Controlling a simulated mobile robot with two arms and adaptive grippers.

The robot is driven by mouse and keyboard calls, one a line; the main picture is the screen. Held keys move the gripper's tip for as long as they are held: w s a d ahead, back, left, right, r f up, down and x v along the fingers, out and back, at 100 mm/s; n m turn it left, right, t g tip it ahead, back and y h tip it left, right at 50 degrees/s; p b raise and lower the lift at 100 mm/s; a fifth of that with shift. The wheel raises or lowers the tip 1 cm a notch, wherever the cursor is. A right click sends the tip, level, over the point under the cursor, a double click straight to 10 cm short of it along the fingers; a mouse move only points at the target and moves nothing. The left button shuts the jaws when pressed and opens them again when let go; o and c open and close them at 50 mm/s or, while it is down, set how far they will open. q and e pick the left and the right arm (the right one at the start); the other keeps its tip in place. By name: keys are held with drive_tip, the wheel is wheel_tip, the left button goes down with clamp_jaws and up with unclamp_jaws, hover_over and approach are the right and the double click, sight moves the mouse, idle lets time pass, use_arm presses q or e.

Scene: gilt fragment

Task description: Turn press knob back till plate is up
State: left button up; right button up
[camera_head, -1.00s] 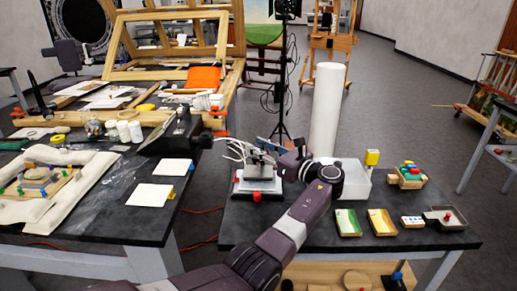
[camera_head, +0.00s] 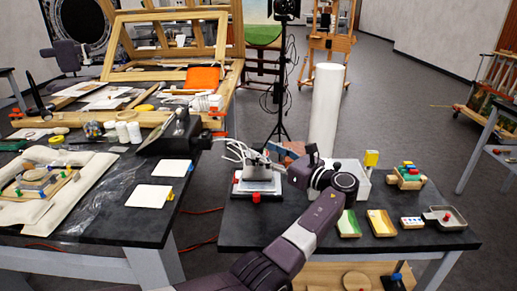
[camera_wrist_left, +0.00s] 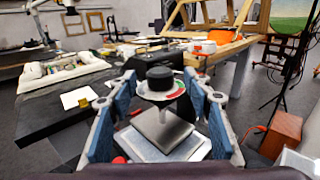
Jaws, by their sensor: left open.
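The press (camera_head: 257,187) stands at the left end of the right-hand table, a pale base with a red part at its front. In the left wrist view its black round knob (camera_wrist_left: 160,77) sits above a disc with red and green marks. Below it are a grey metal plate (camera_wrist_left: 160,130) and a wider pale base (camera_wrist_left: 205,149). My left gripper (camera_wrist_left: 160,88) is open, its blue fingers on either side of the knob, with visible gaps. In the head view the left gripper (camera_head: 275,160) is over the press and hides its top. The plate's exact height cannot be told.
A white roll (camera_head: 325,110) stands behind a white bin (camera_head: 352,174). Green and yellow trays (camera_head: 348,223) lie at the front right. A reddish-brown box (camera_wrist_left: 283,134) is close right of the press.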

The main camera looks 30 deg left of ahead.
use_arm(q)
drive_tip(key=v, duration=0.8)
